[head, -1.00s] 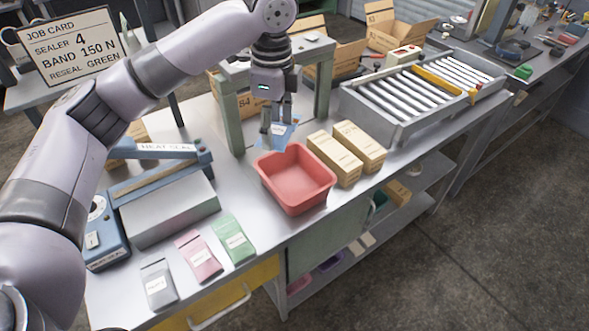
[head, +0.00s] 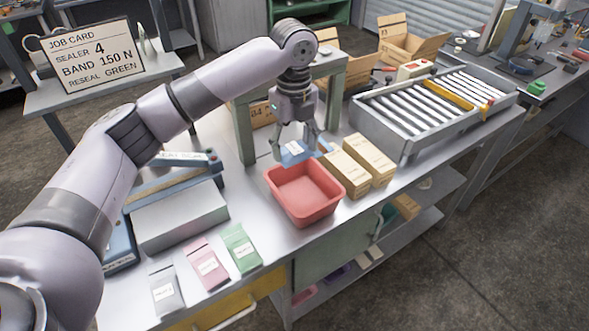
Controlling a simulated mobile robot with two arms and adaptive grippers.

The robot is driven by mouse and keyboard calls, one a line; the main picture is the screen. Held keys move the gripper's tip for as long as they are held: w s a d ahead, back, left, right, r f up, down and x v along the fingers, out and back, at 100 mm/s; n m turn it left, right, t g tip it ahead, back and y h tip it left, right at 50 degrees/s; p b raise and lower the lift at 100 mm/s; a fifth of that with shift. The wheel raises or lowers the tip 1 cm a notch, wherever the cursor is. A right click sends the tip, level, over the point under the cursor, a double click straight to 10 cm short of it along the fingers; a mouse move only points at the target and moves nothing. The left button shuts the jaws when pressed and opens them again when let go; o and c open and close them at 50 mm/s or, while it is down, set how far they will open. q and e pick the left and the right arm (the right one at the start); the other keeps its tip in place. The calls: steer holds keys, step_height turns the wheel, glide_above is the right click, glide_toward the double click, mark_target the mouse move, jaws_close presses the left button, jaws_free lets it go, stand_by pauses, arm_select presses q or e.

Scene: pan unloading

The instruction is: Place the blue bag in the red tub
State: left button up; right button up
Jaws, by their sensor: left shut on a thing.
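The blue bag (head: 290,152), with a white label, is just behind the far rim of the red tub (head: 302,209). My left gripper (head: 295,148) comes down from above with its fingers on either side of the bag, and is shut on it. The tub's near wall and empty inside are in plain view. The tub's rim hides the lower part of the bag, so I cannot tell if it touches the table. My right gripper is not in view.
Two tan boxes (head: 357,167) stand close to the tub's right. Grey, pink (head: 207,263) and green bags lie at the front left, near a blue heat sealer (head: 165,182). A green frame (head: 243,130) stands behind the bag; a roller tray (head: 430,105) is at the right.

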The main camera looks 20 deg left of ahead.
arm_select(q)
step_height(320, 180, down, 9)
steer(key=p, duration=0.1)
steer(key=shift+r, duration=0.2)
steer(key=shift+f+p, duration=0.2)
steer(key=shift+p, duration=0.1)
steer(key=shift+s+f, duration=0.1)
steer(key=shift+f, duration=0.3)
steer(key=o, duration=1.2)
